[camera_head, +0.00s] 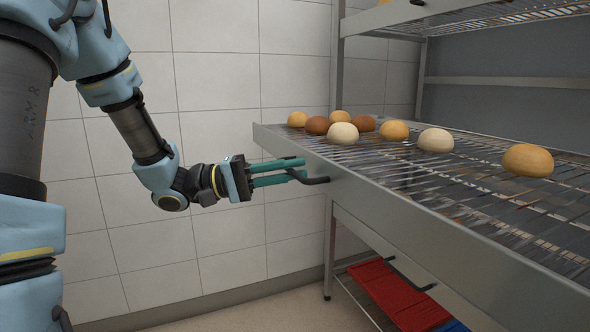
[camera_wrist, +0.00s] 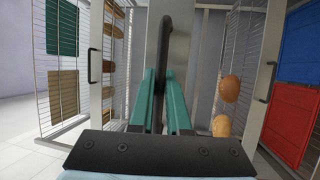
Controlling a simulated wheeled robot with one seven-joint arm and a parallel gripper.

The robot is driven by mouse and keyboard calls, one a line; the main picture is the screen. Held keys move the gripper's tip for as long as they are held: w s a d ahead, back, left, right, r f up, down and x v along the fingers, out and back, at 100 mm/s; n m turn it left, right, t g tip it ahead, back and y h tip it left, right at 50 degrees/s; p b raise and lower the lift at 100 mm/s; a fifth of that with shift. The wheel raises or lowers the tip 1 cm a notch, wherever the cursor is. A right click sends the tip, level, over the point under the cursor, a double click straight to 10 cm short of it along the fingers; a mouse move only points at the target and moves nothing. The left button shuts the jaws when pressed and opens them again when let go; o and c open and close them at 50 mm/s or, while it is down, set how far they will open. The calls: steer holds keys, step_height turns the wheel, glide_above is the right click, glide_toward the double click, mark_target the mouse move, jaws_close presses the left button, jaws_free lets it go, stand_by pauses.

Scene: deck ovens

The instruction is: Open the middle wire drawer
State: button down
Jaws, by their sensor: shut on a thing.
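The middle wire drawer (camera_head: 450,247) is a wire shelf with a grey metal front, carrying several brown and pale buns (camera_head: 342,133). Its left end stands out past the rack's upright post, so it looks partly pulled out. Its dark bar handle (camera_head: 316,181) is on the front panel, near the left end. My gripper (camera_head: 287,172) has teal fingers closed around this handle. In the wrist view, my gripper's fingers (camera_wrist: 163,100) flank the dark handle (camera_wrist: 161,60) in front of the metal panel. The part of the handle between the fingers is partly hidden.
An upper wire shelf (camera_head: 480,18) hangs above. A lower drawer with its own dark handle (camera_head: 408,274) and a red tray (camera_head: 392,290) is below. A tiled wall (camera_head: 215,85) stands behind my arm. The floor at the left is clear.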

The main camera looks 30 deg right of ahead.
steer(key=c, duration=0.9)
jaws_free()
steer(key=v, duration=1)
steer(key=shift+w+a+p, duration=0.2)
steer(key=shift+a+p, duration=0.1)
steer(key=shift+a, duration=0.05)
steer(key=shift+f, duration=0.1)
